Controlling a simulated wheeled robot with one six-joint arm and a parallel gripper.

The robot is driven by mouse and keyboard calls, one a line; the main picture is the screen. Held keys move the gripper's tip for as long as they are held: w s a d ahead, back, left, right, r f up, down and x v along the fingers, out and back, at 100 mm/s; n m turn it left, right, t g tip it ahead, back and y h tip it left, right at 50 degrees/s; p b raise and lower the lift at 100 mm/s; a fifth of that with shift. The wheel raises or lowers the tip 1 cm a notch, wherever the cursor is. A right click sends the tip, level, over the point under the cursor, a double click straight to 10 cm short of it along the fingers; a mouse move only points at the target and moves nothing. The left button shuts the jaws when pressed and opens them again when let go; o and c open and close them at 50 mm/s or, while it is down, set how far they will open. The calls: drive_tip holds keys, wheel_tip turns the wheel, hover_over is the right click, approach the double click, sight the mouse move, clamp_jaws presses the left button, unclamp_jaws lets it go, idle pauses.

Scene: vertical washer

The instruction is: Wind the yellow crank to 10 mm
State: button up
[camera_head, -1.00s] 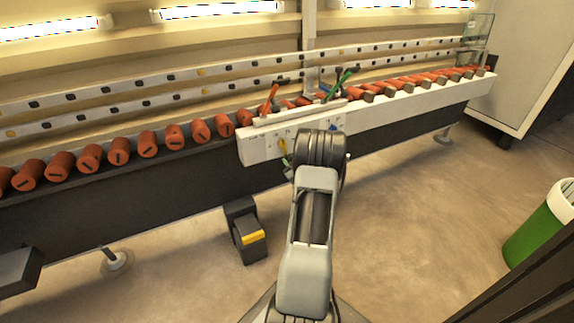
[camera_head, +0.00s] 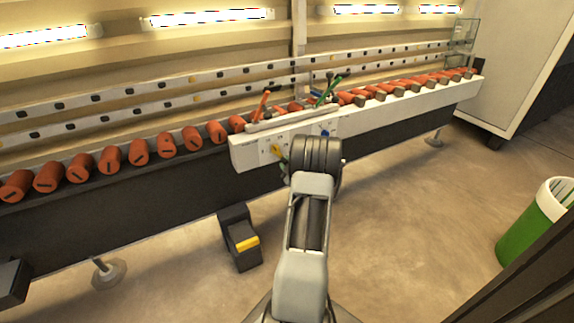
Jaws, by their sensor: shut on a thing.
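The yellow crank (camera_head: 276,150) is on the front of the white panel (camera_head: 246,154), at the lower middle of the panel. My gripper (camera_head: 286,168) is at the crank's lower right, mostly hidden behind my dark wrist. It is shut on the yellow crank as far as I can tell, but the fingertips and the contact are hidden. A blue knob (camera_head: 325,133) sits further right on the panel. The scale marks are too small to read.
Red cylinders (camera_head: 110,158) line the long machine rail. An orange lever (camera_head: 262,104) and a green lever (camera_head: 332,88) stand above the panel. A black pedal box with a yellow pedal (camera_head: 246,243) is on the floor. A green bin (camera_head: 530,225) stands right, with clear floor between.

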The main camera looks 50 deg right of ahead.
drive_tip(key=o, duration=0.9)
drive_tip(key=p+v, duration=0.4)
drive_tip(key=v, duration=0.9)
drive_tip(key=shift+s+a, duration=0.15)
drive_tip(key=shift+s, duration=0.2)
